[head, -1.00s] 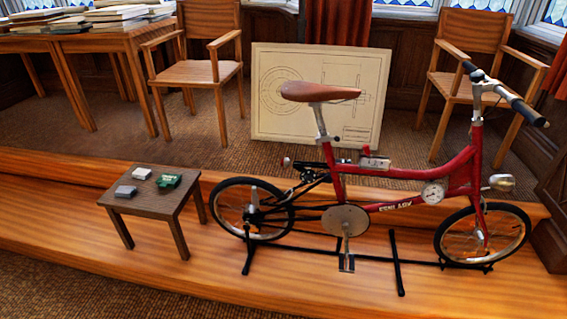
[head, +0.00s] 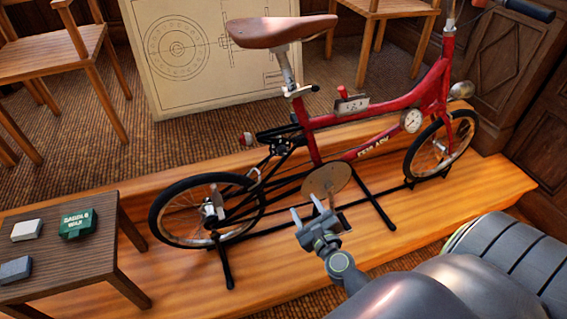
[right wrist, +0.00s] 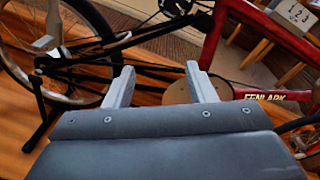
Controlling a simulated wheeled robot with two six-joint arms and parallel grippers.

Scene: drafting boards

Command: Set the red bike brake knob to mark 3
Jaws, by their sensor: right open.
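The red exercise bike (head: 390,113) stands on a black floor frame. On its red tube sits a small pale plate (head: 352,105) with dark marks too small to read. A small red knob (head: 343,91) stands up at that plate. The plate also shows at the top right of the right wrist view (right wrist: 297,13). My right gripper (head: 311,214) is open and empty, in front of the round chain disc (head: 325,181) in the picture, below and left of the knob. Its two fingers (right wrist: 160,72) also show in the right wrist view. My left gripper is out of view.
The brown saddle (head: 282,30) overhangs left of the knob. A small dark table (head: 75,258) with a green wax tin (head: 78,224) and two small blocks stands at the left. A drawing board (head: 200,85) and chairs stand behind. The bike stands on a wooden step (head: 280,275).

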